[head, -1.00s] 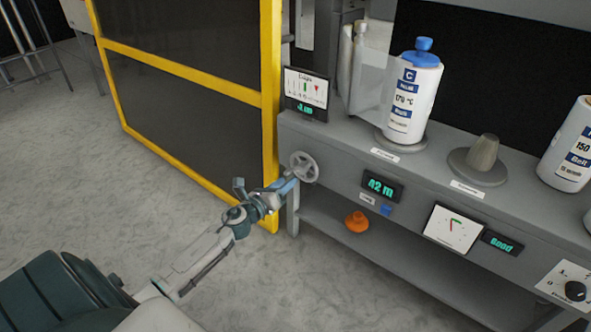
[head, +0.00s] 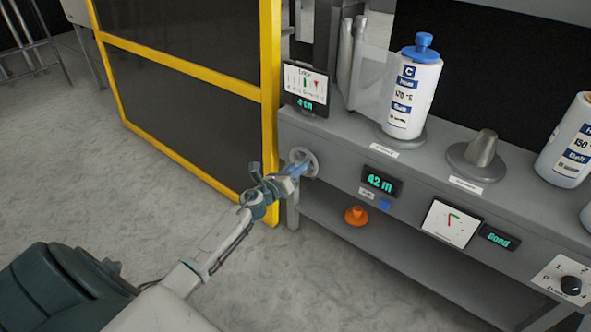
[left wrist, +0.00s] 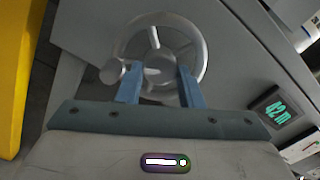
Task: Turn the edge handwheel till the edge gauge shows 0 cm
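The edge handwheel (head: 311,161) is a grey spoked wheel on the left end of the machine's front. In the left wrist view the handwheel (left wrist: 202,50) shows its rim, hub and a round knob at the left. My left gripper (head: 299,169) is at the wheel. Its two blue fingers (left wrist: 160,80) are apart, one on each side in front of the hub; I cannot tell whether they touch it. The edge gauge (head: 306,88), a small panel above the wheel, has a green digital figure that looks like 4 cm; a sign is hard to make out. My right gripper is not in view.
A yellow-framed dark guard (head: 190,68) stands close left of the wheel. Right of it are a 42 m display (head: 381,182), a blue button (head: 384,204) and an orange knob (head: 356,215) below. A white roll (head: 414,95) stands on the ledge above.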

